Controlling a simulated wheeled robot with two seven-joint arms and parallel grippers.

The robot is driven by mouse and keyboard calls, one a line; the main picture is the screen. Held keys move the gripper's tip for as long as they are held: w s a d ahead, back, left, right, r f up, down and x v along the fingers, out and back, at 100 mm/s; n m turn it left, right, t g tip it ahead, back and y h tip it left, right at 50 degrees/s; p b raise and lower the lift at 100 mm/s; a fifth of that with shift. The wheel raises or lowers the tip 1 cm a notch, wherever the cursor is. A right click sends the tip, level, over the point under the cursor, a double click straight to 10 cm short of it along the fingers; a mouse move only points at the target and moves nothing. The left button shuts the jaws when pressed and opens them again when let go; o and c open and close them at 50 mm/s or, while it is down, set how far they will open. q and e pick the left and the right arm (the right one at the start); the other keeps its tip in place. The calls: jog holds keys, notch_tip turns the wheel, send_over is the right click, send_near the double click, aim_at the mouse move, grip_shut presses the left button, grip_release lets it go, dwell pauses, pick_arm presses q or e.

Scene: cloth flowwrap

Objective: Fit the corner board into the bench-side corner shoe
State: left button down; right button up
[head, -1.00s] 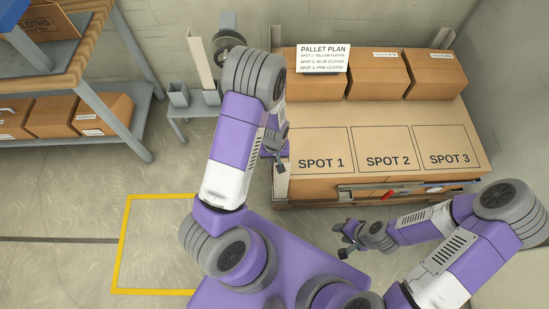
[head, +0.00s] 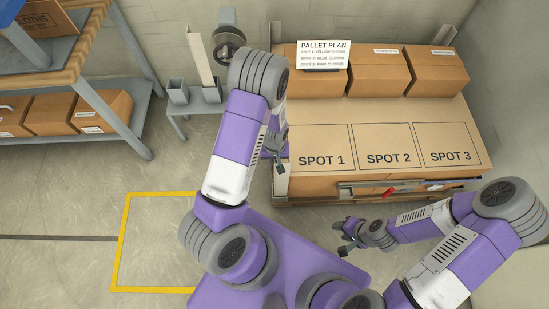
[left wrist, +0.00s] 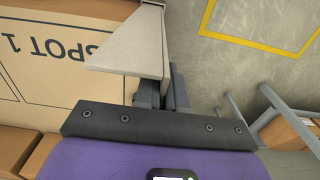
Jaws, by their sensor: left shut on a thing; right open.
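A pale corner board (left wrist: 128,55) is in the fingers of my left gripper (left wrist: 155,92) in the left wrist view, its angled end toward the camera. In the head view my left gripper (head: 276,152) is at the near left corner of the pallet load, and part of the board (head: 281,184) shows below it against that corner. The bench-side corner shoe is not clearly visible, so I cannot tell whether the board's foot is in it. My right gripper (head: 346,240) is open and empty in front of the pallet.
The pallet load has a flat top sheet (head: 390,113) with marked spots and several cartons (head: 436,72) behind. Another pale board (head: 200,55) stands upright on a small grey stand (head: 205,107). A shelf bench (head: 90,50) is at the left. Floor inside the yellow outline (head: 125,235) is clear.

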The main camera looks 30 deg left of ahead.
pick_arm(q)
jog(key=shift+f, duration=0.65)
jog(key=c, duration=1.1)
grip_release()
jog(key=shift+f, duration=0.1)
jog(key=shift+c, duration=0.2)
jog(key=shift+o, duration=0.3)
jog(key=o, duration=0.4)
jog(key=shift+r+p, duration=2.5)
jog(key=shift+r, duration=0.55)
